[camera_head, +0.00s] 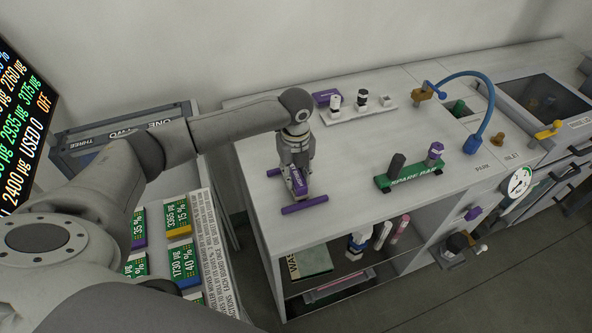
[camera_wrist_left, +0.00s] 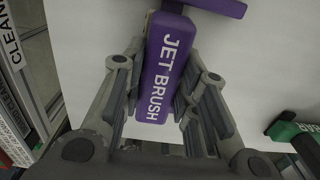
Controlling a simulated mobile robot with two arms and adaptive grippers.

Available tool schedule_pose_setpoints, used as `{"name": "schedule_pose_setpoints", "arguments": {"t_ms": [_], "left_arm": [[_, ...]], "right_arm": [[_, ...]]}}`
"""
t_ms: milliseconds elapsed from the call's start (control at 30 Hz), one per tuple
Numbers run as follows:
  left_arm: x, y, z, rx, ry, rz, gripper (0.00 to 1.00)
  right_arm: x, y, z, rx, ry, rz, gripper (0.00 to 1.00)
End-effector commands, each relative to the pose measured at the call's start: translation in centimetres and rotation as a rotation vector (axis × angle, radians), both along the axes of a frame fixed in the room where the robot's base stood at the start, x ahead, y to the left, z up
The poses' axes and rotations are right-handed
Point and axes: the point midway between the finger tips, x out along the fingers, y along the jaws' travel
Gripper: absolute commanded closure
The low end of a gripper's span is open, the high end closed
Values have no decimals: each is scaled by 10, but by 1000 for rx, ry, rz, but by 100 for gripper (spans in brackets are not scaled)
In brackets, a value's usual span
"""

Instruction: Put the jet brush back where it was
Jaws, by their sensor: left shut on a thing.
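The jet brush (camera_wrist_left: 164,70) is a purple block with white lettering, between the fingers of my left gripper (camera_wrist_left: 158,108) in the left wrist view. In the head view my left gripper (camera_head: 297,172) points down at the near-left part of the white worktop (camera_head: 345,160), shut on the jet brush (camera_head: 299,186). Purple bars show beside it at its left and its near side; one bar (camera_wrist_left: 218,5) also shows at the top of the wrist view. I cannot tell if the brush touches the worktop. My right gripper is not in view.
A green spare rack (camera_head: 412,176) holding a dark and a purple piece stands to the right. A white tray (camera_head: 362,110) with small pieces lies behind. A blue curved pipe (camera_head: 487,100) rises farther right. Worktop between gripper and rack is clear.

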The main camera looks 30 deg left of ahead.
Motion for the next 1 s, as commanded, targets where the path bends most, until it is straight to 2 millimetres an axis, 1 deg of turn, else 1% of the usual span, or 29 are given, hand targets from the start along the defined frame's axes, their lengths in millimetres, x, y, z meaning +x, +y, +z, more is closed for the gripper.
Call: {"name": "schedule_pose_setpoints", "arguments": {"t_ms": [100, 367, 400, 533, 867, 967, 1000], "left_arm": [[0, 0, -2, -1, -1, 0, 98], [0, -1, -5, -1, 0, 0, 98], [0, -1, -5, -1, 0, 0, 68], [0, -1, -4, -1, 0, 0, 51], [0, -1, -3, -1, -1, 0, 50], [1, -1, 4, -1, -3, -1, 50], [1, -1, 9, -3, -4, -1, 50]], "right_arm": [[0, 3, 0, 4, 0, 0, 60], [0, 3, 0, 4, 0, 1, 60], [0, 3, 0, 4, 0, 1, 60], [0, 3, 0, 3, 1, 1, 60], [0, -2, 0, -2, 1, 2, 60], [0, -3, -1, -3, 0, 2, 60], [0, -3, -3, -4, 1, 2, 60]]}}
